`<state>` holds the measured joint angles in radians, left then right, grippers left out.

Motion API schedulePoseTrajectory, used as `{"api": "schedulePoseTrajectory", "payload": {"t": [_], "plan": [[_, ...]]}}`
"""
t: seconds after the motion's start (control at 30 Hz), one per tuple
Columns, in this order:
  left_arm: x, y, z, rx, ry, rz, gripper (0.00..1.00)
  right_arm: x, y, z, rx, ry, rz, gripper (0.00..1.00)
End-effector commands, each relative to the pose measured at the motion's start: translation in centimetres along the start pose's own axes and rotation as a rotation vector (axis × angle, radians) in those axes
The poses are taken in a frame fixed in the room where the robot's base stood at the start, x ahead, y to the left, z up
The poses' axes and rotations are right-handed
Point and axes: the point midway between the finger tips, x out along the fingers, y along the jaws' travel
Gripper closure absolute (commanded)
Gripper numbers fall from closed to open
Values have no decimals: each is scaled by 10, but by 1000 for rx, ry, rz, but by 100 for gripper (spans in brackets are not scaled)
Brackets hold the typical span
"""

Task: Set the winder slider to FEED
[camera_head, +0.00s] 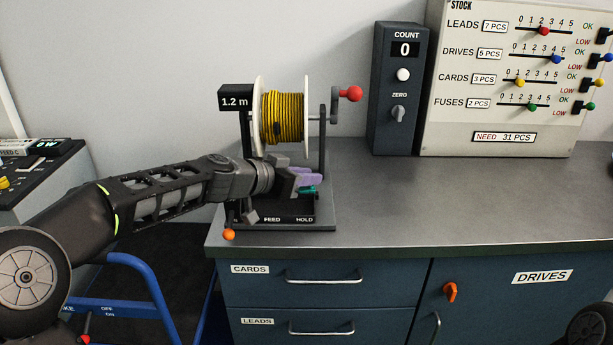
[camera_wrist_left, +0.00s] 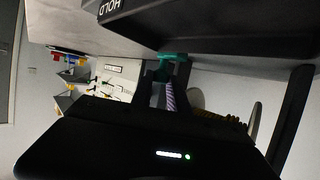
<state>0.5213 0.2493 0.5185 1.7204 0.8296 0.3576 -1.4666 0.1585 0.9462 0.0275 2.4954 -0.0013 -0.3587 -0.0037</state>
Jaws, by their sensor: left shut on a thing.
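The winder holds a spool of yellow cable (camera_head: 282,118) between white flanges, on a dark base (camera_head: 290,213) at the left end of the counter. FEED and HOLD are printed along the base's front; a label farther left is mostly hidden. My left gripper (camera_head: 307,180), with purple fingers, is low in front of the spool and shut on the teal slider knob (camera_head: 308,190). The knob is at the right, above the HOLD side. The left wrist view also shows the teal knob (camera_wrist_left: 173,62) at the fingers, beside the HOLD edge. My right gripper is not in view.
A red-knobbed crank (camera_head: 350,94) sticks out at the winder's right. An orange ball (camera_head: 229,235) hangs at its front left. The COUNT box (camera_head: 398,130) and STOCK panel (camera_head: 480,135) stand behind. The counter (camera_head: 440,200) is clear to the right.

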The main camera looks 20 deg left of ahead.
Motion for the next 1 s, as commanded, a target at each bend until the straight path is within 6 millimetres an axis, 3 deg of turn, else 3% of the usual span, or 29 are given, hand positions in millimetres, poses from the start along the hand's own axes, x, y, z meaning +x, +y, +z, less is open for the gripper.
{"api": "schedulePoseTrajectory", "payload": {"t": [0.17,0.53,0.7,0.93,0.97,1.0], "plan": [[-1,-2,2,1,1,-2,100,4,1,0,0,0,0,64],[-38,-46,22,2,5,-7,100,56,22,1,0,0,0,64],[-49,-54,20,1,1,-5,100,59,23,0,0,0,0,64],[-50,-55,20,0,-1,-7,100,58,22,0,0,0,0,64],[-50,-55,20,0,-1,-7,77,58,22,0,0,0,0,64],[-50,-55,20,0,-1,-7,74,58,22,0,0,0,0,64]]}}
